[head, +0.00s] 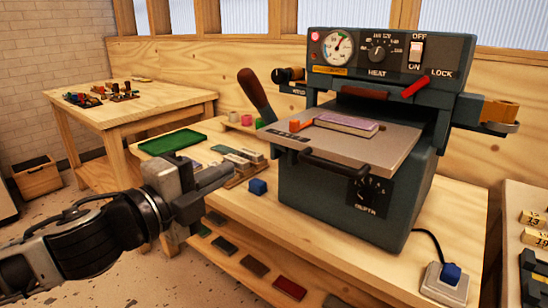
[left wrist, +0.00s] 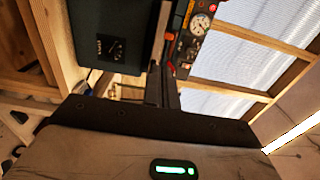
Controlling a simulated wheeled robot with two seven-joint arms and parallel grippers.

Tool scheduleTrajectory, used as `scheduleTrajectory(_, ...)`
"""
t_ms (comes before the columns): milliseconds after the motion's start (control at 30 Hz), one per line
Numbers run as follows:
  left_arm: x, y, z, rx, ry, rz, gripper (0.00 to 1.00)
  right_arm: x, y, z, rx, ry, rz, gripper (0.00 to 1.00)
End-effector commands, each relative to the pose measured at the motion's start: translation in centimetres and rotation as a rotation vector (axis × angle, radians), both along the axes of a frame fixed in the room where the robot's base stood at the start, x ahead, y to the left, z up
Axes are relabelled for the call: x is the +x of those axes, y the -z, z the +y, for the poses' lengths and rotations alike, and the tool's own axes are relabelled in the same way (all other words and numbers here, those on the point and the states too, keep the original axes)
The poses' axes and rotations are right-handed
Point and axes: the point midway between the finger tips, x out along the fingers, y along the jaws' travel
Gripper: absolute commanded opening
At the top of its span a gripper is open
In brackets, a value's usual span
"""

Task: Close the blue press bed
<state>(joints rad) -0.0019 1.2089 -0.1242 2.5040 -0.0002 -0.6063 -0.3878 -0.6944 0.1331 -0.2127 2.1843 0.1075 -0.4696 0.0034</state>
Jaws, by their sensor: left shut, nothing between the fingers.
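The blue-grey press (head: 340,205) stands on the wooden bench. Its flat bed (head: 385,145) sticks out at the front, with a dark bar handle (head: 335,166) along its front edge. A purple-topped book-like block (head: 346,125) and a small orange piece (head: 301,124) lie on the bed. My left gripper (head: 222,183) is shut and empty, left of the press and apart from the handle. In the left wrist view its fingers (left wrist: 162,88) are together, with the press body (left wrist: 112,45) beyond them to the left. My right gripper is not in view.
A small blue cube (head: 258,187) sits on the bench between my left gripper and the press. A green tray (head: 172,142) and several flat bars lie behind the gripper. A lever with a brown grip (head: 256,96) rises at the press's left.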

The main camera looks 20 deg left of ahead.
Motion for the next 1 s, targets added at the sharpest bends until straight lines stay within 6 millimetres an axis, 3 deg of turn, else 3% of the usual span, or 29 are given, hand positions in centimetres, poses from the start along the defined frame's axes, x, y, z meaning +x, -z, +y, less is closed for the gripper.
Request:
scheduleTrajectory(267, 2.4, -0.4, -0.9, -0.005, 0.001, -0.003, 0.00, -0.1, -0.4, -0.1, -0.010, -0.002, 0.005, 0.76)
scheduleTrajectory(700, 10.6, -0.3, -3.8, -0.007, -0.001, 0.002, 0.00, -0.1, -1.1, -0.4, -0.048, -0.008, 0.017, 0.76)
scheduleTrajectory(1000, 12.9, 0.0, -4.7, -0.004, -0.001, 0.005, 0.00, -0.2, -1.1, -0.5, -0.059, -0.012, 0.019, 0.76)
